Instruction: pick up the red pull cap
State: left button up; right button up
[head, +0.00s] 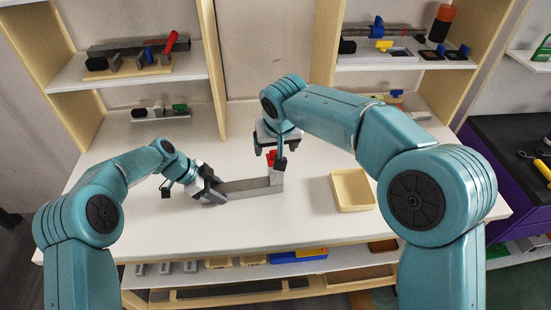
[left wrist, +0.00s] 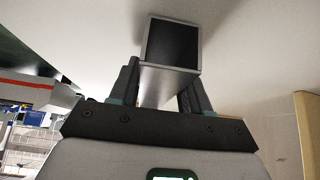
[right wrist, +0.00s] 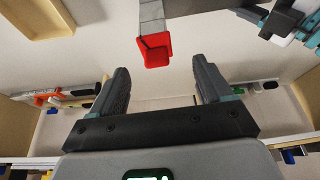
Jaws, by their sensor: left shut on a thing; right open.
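The red pull cap (head: 271,155) sits at the top of the short upright end of a grey bar (head: 245,189) on the white table. In the right wrist view the red cap (right wrist: 155,52) is at the end of the grey piece (right wrist: 151,17). My right gripper (head: 274,147) is open above the cap. In its wrist view the cap lies ahead of and between the spread fingers, apart from both. My left gripper (head: 210,190) is shut on the bar's left end. The left wrist view shows the bar's square, dark end (left wrist: 173,44) between the fingers.
A shallow cream tray (head: 353,207) stands on the table to the right of the bar. Shelves with parts stand behind at left (head: 140,78) and right. The front middle of the table is clear.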

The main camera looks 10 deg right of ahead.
aim_at(276, 153)
jog(key=x, duration=0.6)
jog(key=shift+w+d, duration=0.1)
jog(key=shift+d, duration=0.15)
jog(key=shift+c, duration=0.9)
jog(key=c, duration=1)
jog(key=shift+c, duration=0.2)
notch_tip(276, 153, up, 10)
jog(key=shift+r, duration=0.1)
jog(key=shift+f, duration=1.35)
